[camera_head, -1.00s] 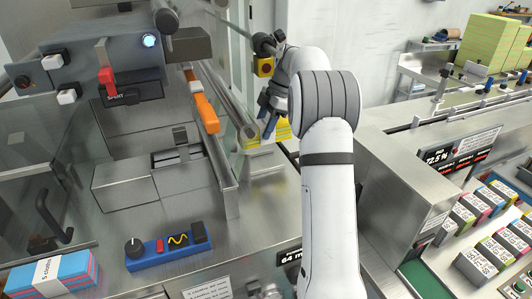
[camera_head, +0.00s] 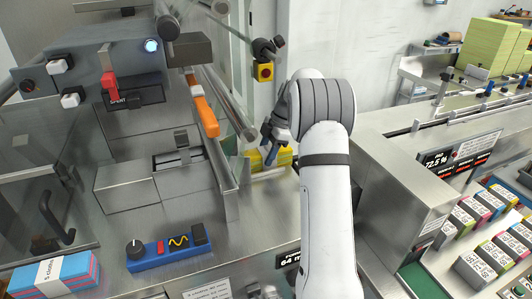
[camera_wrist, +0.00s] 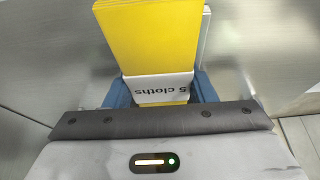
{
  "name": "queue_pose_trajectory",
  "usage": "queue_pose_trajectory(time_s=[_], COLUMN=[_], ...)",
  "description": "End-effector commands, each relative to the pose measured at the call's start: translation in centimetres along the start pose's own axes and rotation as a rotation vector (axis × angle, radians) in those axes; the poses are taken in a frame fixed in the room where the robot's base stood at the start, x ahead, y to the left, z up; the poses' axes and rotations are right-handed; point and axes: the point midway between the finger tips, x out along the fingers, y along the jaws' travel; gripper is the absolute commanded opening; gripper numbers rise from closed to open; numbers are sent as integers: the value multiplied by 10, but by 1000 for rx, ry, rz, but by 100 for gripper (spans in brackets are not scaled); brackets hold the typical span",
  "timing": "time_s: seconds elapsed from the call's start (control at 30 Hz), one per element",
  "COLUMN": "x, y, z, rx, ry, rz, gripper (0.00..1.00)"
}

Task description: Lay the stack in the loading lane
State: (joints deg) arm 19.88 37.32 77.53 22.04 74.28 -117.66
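The stack of yellow cloths (camera_head: 283,157) lies low at the lane, just right of the metal guide rail. In the wrist view the yellow stack (camera_wrist: 150,40) has a white paper band (camera_wrist: 158,90) reading "5 cloths". My gripper (camera_head: 270,148) points down at the stack. In the wrist view its blue fingers (camera_wrist: 160,92) sit on both sides of the banded part, close against it. The loading lane (camera_head: 268,175) is a metal channel beneath and in front of the stack. Whether the stack rests fully on its floor is hidden.
A guide rail with an orange part (camera_head: 206,116) runs left of the lane. A blue control box (camera_head: 165,248) and a blue-pink cloth stack (camera_head: 55,275) stand at the front left. A steel cabinet (camera_head: 400,190) stands right.

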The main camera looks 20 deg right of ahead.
Motion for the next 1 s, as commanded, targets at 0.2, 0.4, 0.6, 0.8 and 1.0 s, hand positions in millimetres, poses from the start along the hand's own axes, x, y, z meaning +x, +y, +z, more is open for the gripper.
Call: queue_pose_trajectory(time_s=[0.2, 0.4, 0.6, 0.8, 1.0], x=[0, 0, -6, -40, -84], y=[0, 0, 0, 1, 1], z=[0, 1, 0, 1, 1], rx=[1, 1, 1, 2, 1], ry=[0, 0, -1, -3, -1], rz=[0, 0, 1, 5, 4], gripper=[67, 72, 72, 72, 72])
